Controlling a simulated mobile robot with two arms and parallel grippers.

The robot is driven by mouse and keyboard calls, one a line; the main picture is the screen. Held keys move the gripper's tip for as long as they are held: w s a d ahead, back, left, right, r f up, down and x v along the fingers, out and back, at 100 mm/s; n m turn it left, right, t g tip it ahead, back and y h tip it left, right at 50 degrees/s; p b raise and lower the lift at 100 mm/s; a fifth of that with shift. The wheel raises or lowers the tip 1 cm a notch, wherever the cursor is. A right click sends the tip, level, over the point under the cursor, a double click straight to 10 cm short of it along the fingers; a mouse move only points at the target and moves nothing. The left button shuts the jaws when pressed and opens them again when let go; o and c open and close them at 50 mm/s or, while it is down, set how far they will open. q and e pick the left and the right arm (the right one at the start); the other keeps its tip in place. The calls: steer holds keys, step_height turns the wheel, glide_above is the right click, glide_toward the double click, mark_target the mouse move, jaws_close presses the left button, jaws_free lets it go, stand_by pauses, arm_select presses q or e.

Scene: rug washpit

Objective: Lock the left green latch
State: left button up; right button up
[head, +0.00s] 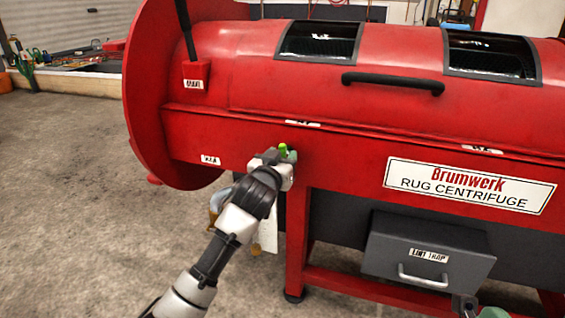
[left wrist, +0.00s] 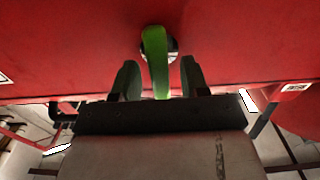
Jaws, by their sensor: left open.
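The left green latch is a bright green lever (left wrist: 158,65) on a round metal pivot in the red centrifuge's front wall. In the left wrist view it reaches down toward the gripper, with its lower end between the fingers. In the head view only a small green bit of the latch (head: 282,149) shows past the gripper. My left gripper (head: 287,159) is open at the wall, and in the left wrist view its two dark fingers (left wrist: 158,82) stand apart on either side of the lever. A gap shows on each side.
The red rug centrifuge (head: 240,135) fills the right side, with a black handle (head: 393,82) on its lid. A grey lint trap drawer (head: 425,250) sits below. A black brake lever (head: 187,30) stands at upper left. The concrete floor at left is clear.

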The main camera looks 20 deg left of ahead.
arm_select(q)
steer(key=shift+w, duration=0.3)
